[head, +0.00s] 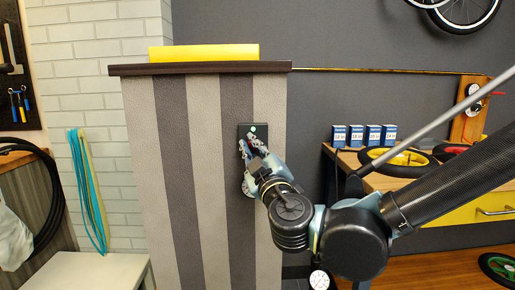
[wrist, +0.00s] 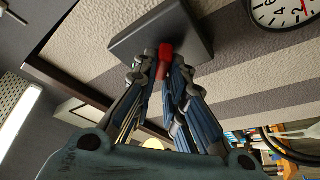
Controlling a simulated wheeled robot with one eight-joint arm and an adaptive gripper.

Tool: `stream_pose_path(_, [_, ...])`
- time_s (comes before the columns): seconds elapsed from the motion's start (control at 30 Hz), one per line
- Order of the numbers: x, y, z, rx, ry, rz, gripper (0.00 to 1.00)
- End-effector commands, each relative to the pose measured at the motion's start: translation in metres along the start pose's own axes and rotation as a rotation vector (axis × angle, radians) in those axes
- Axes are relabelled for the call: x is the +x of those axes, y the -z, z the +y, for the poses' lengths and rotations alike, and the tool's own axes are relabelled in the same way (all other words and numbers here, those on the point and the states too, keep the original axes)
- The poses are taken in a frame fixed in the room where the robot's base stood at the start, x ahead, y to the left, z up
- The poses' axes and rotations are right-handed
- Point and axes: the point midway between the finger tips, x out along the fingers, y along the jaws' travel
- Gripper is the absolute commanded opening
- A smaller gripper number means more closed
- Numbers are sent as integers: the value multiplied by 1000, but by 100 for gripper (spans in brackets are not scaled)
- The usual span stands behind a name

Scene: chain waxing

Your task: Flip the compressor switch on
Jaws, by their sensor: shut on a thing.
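The compressor switch is a dark box (wrist: 190,30) with a red lever (wrist: 165,50), on the striped panel. In the head view the dark switch plate (head: 261,131) shows a small pale green light near its top; the lever is hidden behind my gripper (head: 251,150). In the wrist view my gripper (wrist: 164,68) has its two fingertips closed on either side of the red lever, touching it. The fingers cover part of the box's lower side.
A round gauge (wrist: 285,10) sits on the panel beside the switch. A yellow object (head: 203,53) lies on the ledge (head: 200,69) above. At right, a workbench holds small blue-white boxes (head: 364,135) and wheels (head: 400,161).

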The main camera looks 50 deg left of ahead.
Motion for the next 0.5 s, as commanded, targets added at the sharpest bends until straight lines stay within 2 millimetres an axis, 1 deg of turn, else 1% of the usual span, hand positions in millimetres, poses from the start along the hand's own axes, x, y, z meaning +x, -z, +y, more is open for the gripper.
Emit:
stream_pose_path(0.2, [-1, -2, 1, -148, 61, -2, 0])
stream_pose_path(0.5, [0, -2, 0, -275, 113, -3, 0])
